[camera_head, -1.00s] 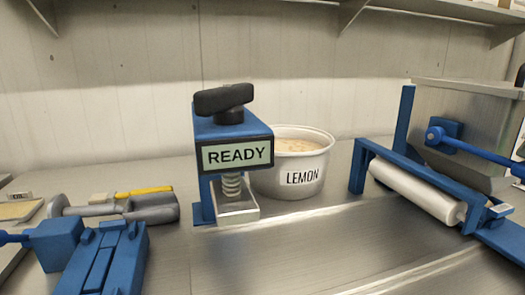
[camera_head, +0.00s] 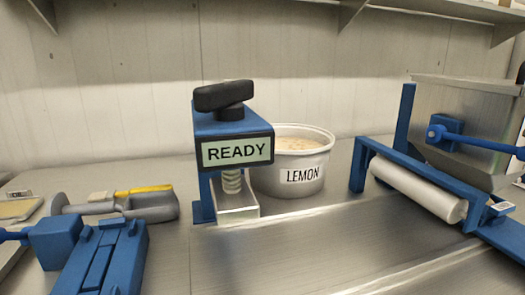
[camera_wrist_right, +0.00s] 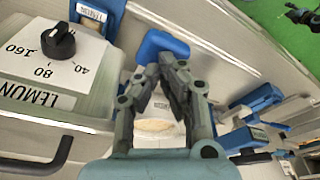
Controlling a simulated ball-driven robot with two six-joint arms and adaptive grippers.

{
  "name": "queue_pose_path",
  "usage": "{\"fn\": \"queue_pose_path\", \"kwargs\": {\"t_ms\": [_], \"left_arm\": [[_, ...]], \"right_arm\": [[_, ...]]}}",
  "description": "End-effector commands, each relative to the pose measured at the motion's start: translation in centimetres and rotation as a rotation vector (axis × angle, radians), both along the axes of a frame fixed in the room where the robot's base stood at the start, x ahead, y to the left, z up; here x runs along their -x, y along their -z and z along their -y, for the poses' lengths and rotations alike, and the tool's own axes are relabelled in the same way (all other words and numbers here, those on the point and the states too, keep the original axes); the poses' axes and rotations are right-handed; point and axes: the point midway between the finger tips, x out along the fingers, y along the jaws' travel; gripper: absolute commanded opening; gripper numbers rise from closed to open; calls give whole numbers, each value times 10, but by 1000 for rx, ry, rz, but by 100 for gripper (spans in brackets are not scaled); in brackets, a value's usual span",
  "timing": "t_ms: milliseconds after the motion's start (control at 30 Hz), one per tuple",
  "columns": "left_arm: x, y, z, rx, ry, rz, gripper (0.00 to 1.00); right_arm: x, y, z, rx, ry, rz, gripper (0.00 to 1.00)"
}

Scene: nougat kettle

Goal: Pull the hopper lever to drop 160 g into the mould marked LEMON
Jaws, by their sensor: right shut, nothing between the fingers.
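In the head view, a white round tub marked LEMON (camera_head: 304,176) stands on the steel bench, with a pale beige filling visible inside. In the right wrist view, my right gripper (camera_wrist_right: 165,72) is shut and empty. A blue bar-like part (camera_wrist_right: 160,45), possibly the hopper lever, lies just beyond its fingertips. Contact cannot be told. A pale panel (camera_wrist_right: 38,62) at left has a black dial knob (camera_wrist_right: 58,40), marks for 160, 80 and 40, and a LEMON label. A pale beige filling (camera_wrist_right: 153,125) shows behind the fingers. My left gripper is not in view.
A blue stand with a READY display (camera_head: 237,152), black knob on top and spring below, stands left of the tub. A white roller in a blue frame (camera_head: 418,188) is at right. Blue gear (camera_head: 90,258) and a yellow-handled tool (camera_head: 145,190) are at left. Bare bench fills the front middle.

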Motion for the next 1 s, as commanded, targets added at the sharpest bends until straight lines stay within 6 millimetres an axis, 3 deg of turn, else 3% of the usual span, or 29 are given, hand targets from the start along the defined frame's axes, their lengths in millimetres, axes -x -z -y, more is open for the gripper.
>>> {"fn": "queue_pose_path", "kwargs": {"t_ms": [600, 1000], "left_arm": [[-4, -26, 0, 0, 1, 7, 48], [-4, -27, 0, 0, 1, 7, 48]], "right_arm": [[0, -69, 0, 1, 0, 0, 0], [0, -73, 0, 0, 0, -1, 0]]}}
